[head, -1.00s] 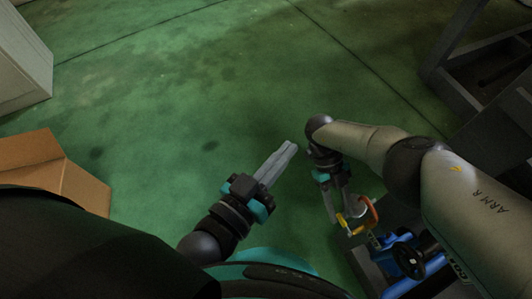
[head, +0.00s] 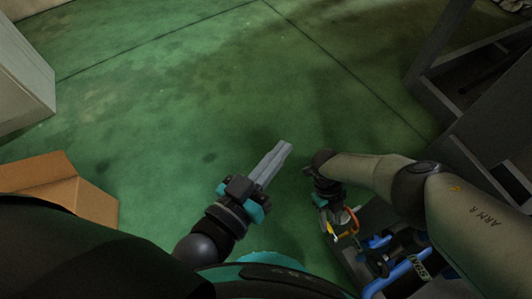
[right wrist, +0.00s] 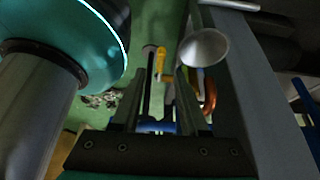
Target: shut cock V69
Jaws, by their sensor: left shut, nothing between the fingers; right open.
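A tag that appears to read V69 (head: 419,267) sits among blue pipes (head: 398,275) at the lower right of the head view. I cannot tell for sure which handle belongs to it. A small yellow handle (head: 335,233) and an orange curved part (head: 352,219) show just below my right gripper (head: 331,216). The yellow handle (right wrist: 161,60) shows between the open, empty fingers of my right gripper (right wrist: 158,100) in the right wrist view, beyond their tips. The orange part (right wrist: 209,95) is beside the right finger. My left gripper (head: 284,150) is shut and empty above the floor.
A silver round dish-like part (right wrist: 204,48) is close to the right finger. A dark wheel handle (head: 377,263) is near the blue pipes. A grey frame (head: 455,100) stands at the right, a cardboard box (head: 75,190) at the left. The green floor (head: 200,110) between is clear.

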